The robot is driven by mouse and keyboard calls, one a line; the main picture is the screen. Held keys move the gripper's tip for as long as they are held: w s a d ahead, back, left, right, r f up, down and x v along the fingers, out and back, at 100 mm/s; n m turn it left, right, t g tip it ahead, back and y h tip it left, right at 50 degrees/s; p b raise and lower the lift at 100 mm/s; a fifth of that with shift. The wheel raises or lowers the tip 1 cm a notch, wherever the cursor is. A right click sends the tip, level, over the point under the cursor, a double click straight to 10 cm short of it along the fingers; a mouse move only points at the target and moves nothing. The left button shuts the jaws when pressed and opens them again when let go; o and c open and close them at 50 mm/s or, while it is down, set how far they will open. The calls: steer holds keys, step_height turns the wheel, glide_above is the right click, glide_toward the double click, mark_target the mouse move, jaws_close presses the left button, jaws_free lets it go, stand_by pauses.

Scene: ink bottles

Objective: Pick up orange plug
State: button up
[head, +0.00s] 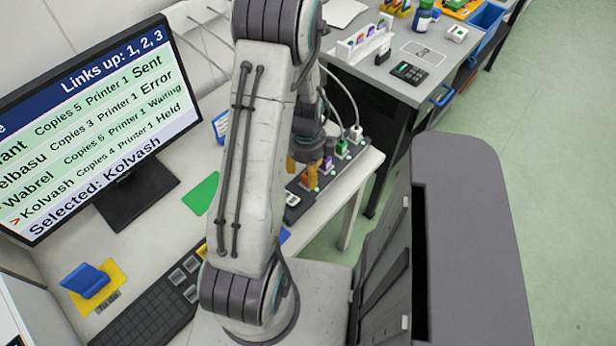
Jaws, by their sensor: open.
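The orange plug (308,178) stands in a dark socket strip (322,188) on the right edge of the white desk, partly hidden by my arm. My gripper (308,155) hangs pointing down, just above and behind the orange plug in the picture. Its jaws are open, though the fingertips are small and partly hidden behind my arm. I cannot tell whether they touch the plug. In the same strip, a purple plug (327,164), a green plug (341,148) and a white plug (356,132) follow toward the back right.
A monitor (95,125), a keyboard (150,312) and a blue block on a yellow note (110,290) occupy the desk's left. A grey table (385,82) with a calculator (409,72) stands behind. Green floor (540,110) is open at right.

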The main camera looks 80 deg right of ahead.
steer(key=shift+f, duration=1.45)
jaws_close()
